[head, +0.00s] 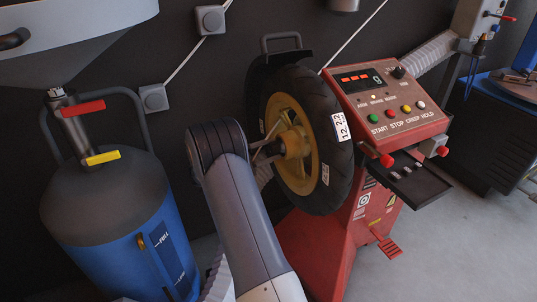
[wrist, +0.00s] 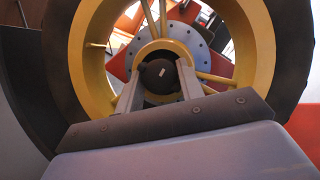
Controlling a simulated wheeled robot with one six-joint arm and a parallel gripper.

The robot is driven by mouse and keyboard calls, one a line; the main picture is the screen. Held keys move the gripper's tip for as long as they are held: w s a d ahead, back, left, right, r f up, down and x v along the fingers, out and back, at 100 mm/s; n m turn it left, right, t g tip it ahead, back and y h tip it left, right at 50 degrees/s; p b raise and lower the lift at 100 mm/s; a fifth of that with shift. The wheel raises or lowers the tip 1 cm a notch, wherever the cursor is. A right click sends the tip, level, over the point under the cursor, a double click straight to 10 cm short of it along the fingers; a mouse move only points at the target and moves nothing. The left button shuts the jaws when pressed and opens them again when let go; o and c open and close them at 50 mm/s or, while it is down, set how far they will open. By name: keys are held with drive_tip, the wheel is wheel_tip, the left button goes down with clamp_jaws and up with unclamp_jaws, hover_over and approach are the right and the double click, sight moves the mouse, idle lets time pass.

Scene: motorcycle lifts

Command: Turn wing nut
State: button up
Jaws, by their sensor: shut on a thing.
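The wing nut (wrist: 160,75) shows in the wrist view as a dark round piece with a small pale mark, at the centre of the wheel hub. My gripper (wrist: 159,88) has one finger on each side of it and is shut on it. The wheel (head: 311,135) has a yellow rim and a black tyre with a white label, and is mounted upright on the red balancing machine (head: 390,100). In the head view my arm hides most of the gripper, and the wing nut's shape is hard to make out.
A blue tank (head: 125,235) with red and yellow handles stands to the left of my arm. The machine's control panel (head: 385,100) has several coloured buttons, and a dark tray (head: 415,187) juts out below it. A red pedal (head: 388,246) is low on the right. Grey floor is clear at bottom right.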

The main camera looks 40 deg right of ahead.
drive_tip(key=shift+m+y, duration=0.3)
drive_tip(key=shift+m, duration=0.5)
drive_tip(key=o, duration=1)
drive_tip(key=shift+r, duration=0.1)
wheel_tip(320, 180, up, 10)
drive_tip(key=p, duration=0.3)
